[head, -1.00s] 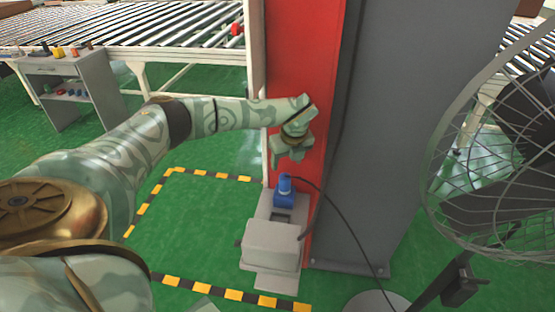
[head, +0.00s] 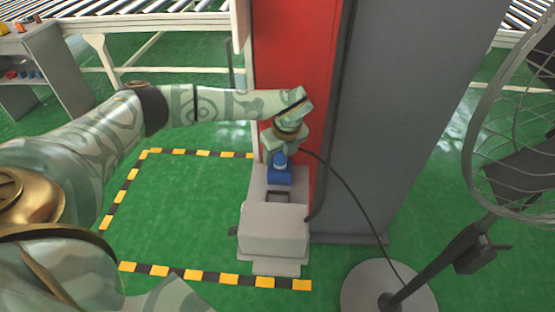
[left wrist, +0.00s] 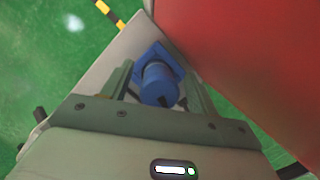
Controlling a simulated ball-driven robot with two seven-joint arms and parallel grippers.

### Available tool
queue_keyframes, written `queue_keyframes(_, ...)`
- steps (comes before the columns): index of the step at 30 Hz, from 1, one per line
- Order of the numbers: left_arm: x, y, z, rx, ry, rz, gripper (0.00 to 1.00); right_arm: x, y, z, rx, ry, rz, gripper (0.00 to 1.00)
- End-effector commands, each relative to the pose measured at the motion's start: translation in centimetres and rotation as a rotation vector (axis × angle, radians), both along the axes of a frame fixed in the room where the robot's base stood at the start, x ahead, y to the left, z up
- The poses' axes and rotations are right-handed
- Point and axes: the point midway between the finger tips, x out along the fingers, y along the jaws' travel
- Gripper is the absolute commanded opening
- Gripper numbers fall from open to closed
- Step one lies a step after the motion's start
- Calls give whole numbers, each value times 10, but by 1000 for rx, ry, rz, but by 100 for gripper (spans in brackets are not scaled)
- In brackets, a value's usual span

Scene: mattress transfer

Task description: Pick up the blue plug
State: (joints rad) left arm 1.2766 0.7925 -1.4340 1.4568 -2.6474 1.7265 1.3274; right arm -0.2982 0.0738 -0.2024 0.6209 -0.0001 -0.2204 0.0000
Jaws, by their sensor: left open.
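The blue plug (head: 280,159) stands in a blue socket (head: 279,176) on a grey box at the foot of the red column. In the left wrist view the round blue plug (left wrist: 158,84) shows between the two fingers, with the blue socket (left wrist: 172,57) behind it. My left gripper (head: 282,150) is just above the socket, pointing down, its fingers open on either side of the plug. In the left wrist view the gripper (left wrist: 163,85) shows a gap between each finger and the plug. I cannot tell if either finger touches it. My right gripper is not in view.
The red column (head: 300,80) stands close beside the plug, with a grey panel (head: 385,110) to its right. A black cable (head: 350,190) runs from the plug to the fan (head: 520,140). The grey box (head: 272,228) sits in front. Green floor is clear at left.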

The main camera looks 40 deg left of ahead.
Motion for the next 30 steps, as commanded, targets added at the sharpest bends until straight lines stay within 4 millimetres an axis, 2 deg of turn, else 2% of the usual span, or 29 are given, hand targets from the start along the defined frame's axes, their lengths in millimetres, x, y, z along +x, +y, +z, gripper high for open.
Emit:
queue_keyframes(2, 0, 0, 1, 0, 0, 1, 57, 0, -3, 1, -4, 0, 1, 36)
queue_keyframes(7, 0, 0, 1, 0, 0, 1, 9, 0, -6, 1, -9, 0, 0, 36)
queue_keyframes(8, 0, 1, 1, 0, 0, 0, 7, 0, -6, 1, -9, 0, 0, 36)
queue_keyframes(16, 0, 1, 2, -1, -1, 1, 7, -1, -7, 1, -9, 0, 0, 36)
queue_keyframes(20, 0, 1, 11, 0, -2, 0, 7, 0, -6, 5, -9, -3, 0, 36)
queue_keyframes(25, 1, 0, 39, 0, -7, 0, 7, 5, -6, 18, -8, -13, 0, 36)
queue_keyframes(30, -15, -22, 71, -2, -7, -4, 7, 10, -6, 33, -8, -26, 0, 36)
